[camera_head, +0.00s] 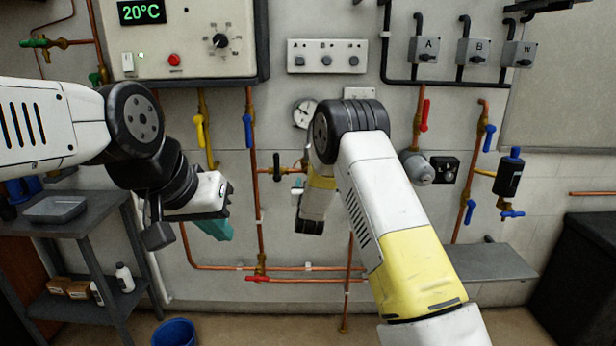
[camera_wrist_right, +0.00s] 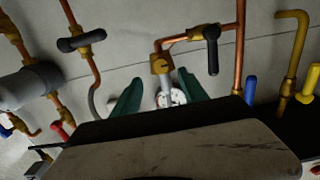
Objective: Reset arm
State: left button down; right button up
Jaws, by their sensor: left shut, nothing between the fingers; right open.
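My left gripper (camera_head: 216,230) hangs at the left in the head view, in front of the wall's pipes. Its teal fingers are together with nothing held. My right arm comes in from the bottom right, and its bent joint is in front of the wall near a round gauge (camera_head: 304,113). My right gripper's fingers are hidden in the head view. In the right wrist view the right gripper (camera_wrist_right: 160,78) has its two teal fingers apart. A pipe fitting and a white round piece with red marks (camera_wrist_right: 171,97) show between them, with no sign of being gripped.
The boiler panel (camera_head: 180,40) has a 20°C display, a dial and a red button. Copper pipes carry a yellow lever (camera_head: 199,131), a blue lever (camera_head: 248,131) and a red lever (camera_head: 425,115). A grey shelf (camera_head: 90,225) stands left; a blue bucket (camera_head: 174,332) is on the floor.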

jog(key=s+d+r+g+y, duration=0.1)
jog(key=s+d+r+g, duration=0.25)
jog(key=s+r, duration=0.45)
jog(key=s+d+r+g+y, duration=0.2)
jog(key=s+d+r, duration=0.2)
jog(key=s+r, duration=0.35)
jog(key=s+d+g, duration=0.3)
jog(key=s, duration=1.4)
jog(key=s+d+g, duration=0.3)
jog(key=s, duration=1.4)
jog(key=shift+d+h, duration=0.2)
jog(key=shift+h, duration=0.2)
